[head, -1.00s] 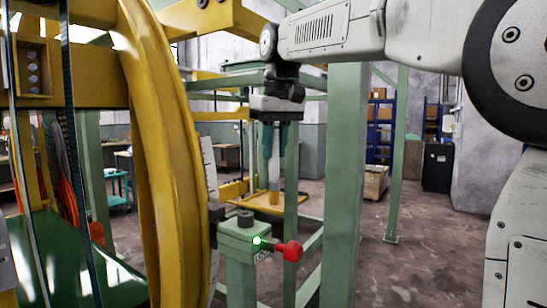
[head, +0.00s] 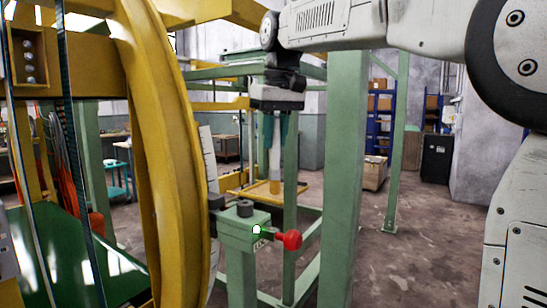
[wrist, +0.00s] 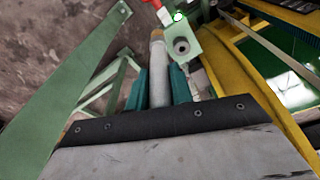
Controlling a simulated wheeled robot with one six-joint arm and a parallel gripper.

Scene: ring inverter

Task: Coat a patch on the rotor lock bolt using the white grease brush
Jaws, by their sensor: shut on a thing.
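My gripper (head: 274,125) is shut on the grease brush (head: 275,165), which points downward with a pale grey shaft and a tan end. In the wrist view the brush (wrist: 158,75) stands between the two teal fingers of my gripper (wrist: 158,85). The rotor lock is a green block on a post (head: 243,229), with a dark round bolt head (head: 245,208) on top and a red ball knob (head: 290,239) at its right. A small white-green spot (head: 257,229) shows on the block. In the head view the brush end appears above and right of the block, with no visible contact.
The big yellow ring (head: 168,150) stands close to the left of the block. A green upright (head: 345,180) stands to the right, with green frame bars behind. Shelves and boxes (head: 375,173) are far back. Open floor (head: 425,255) lies at the right.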

